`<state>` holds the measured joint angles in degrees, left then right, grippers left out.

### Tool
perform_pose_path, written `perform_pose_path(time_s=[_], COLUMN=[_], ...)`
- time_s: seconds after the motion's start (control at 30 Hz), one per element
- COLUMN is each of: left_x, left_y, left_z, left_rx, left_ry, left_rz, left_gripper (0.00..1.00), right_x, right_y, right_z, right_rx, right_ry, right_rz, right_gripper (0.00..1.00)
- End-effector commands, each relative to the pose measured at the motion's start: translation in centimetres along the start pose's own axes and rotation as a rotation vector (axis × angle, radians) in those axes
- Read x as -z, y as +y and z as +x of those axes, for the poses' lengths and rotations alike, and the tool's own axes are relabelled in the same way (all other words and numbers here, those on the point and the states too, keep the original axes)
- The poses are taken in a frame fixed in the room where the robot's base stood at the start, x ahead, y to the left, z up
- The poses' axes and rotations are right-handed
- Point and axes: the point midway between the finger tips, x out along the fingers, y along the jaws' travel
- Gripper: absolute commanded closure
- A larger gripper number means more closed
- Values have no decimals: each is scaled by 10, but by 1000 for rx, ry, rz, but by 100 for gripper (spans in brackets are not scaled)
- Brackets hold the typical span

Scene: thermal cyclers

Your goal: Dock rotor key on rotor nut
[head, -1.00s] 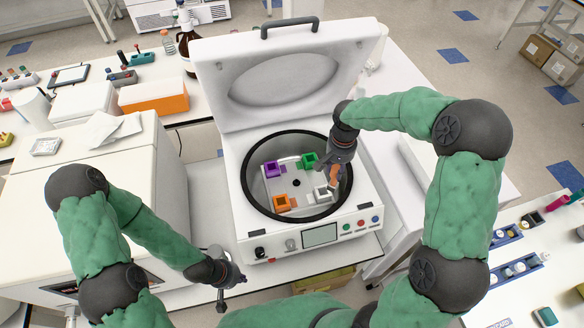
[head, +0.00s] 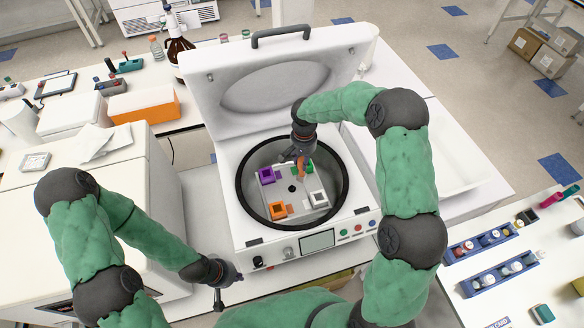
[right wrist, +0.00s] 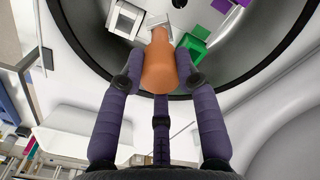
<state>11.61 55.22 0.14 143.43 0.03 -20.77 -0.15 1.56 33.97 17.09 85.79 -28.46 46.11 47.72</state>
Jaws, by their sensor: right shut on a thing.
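The centrifuge rotor (head: 280,196) sits in the open round bowl, with purple (head: 266,176), orange (head: 278,210), white (head: 319,199) and green buckets around it. The rotor nut (head: 292,188) looks like a dark spot at its centre. My right gripper (head: 302,158) is over the bowl, shut on the orange rotor key (right wrist: 158,66), which points down. In the head view the key's lower end is close to the nut, slightly right of and behind it; I cannot tell whether they touch. My left gripper (head: 232,281) is in front of the centrifuge and looks open and empty.
The raised centrifuge lid (head: 270,82) stands behind the bowl. The front panel (head: 318,240) has a screen and buttons. A white box-shaped machine (head: 100,200) is at the left. Tube racks (head: 492,278) lie on the right bench.

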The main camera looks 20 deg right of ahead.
Motion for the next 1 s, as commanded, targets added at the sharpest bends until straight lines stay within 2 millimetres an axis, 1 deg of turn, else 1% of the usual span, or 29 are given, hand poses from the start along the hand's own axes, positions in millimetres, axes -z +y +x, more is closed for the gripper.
perform_pose_path(time_s=[0.03, 0.1, 0.23, 0.33, 0.47, 0.57, 0.7, 0.8, 1.0], left_x=[0, 0, 0, 0, 0, 0, 0, 0, 0], left_y=[1, 1, 2, 2, 2, 2, 4, 5, 5], left_z=[-2, -3, -5, -5, -6, -7, -13, -14, -14], left_rx=[0, 0, 0, 0, 0, 0, 0, 0, 0], left_ry=[0, 0, 0, 0, 0, 0, 0, 0, 0], left_rz=[0, 0, 0, 0, 0, 0, 0, 0, 0], left_gripper=[100, 100, 100, 100, 100, 100, 100, 100, 100], right_x=[1, 4, 9, 11, 13, 14, 14, 15, 15], right_y=[-6, -14, -27, -32, -36, -41, -40, -40, -40], right_z=[9, 20, 36, 44, 48, 55, 74, 82, 85], right_rx=[-3, -3, -1, -1, -1, -1, -3, -1, 0], right_ry=[-4, -4, -3, -2, -1, -3, -4, -2, -1], right_rz=[-2, -2, -1, -1, 0, -1, 1, 1, 1], right_gripper=[100, 100, 100, 100, 100, 100, 100, 100, 100])
